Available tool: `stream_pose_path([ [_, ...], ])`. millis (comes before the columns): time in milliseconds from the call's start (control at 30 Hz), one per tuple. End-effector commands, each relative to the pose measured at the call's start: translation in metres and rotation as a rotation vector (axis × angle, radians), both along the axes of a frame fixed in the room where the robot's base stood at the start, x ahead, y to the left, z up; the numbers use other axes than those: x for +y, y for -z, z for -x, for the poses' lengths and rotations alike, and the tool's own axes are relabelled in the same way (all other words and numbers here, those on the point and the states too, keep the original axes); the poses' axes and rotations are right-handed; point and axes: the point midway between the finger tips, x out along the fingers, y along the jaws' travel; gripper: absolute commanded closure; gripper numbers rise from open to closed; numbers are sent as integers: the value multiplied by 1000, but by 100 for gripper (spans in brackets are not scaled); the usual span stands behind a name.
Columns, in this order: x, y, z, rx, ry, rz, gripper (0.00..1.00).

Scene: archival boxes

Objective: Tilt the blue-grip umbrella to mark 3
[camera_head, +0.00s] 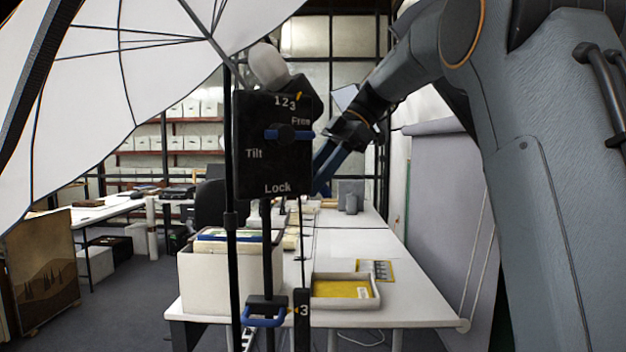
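The white umbrella (130,70) with dark ribs fills the upper left of the head view. A black panel (262,170) on the stand reads 1 2 3, Free, Tilt and Lock. A blue lever (272,134) lies roughly level across its knob, below Free and above Lock. A small yellow-orange pointer (298,95) shows beside the 3. Lower down, a blue grip (264,321) is on the stand, with a separate 3 plate (303,311) to its right. My gripper (326,166) has dark blue fingers just right of the panel; the panel partly hides them and their opening is unclear.
A white table (400,300) stands behind the stand, carrying a cream file box (215,280) and a tray (372,300) with a yellow item. A framed picture (42,268) leans at left. Shelves of white boxes line the back.

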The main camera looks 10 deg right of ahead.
Motion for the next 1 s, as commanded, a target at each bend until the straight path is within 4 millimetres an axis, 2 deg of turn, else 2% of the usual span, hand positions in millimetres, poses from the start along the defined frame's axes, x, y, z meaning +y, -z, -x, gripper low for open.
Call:
stream_pose_path([
  [233, -7, -9, -2, -2, 2, 0, 63],
  [600, -42, -52, -3, -2, 0, -1, 63],
  [1000, -48, -61, -2, 1, -1, 0, 63],
])
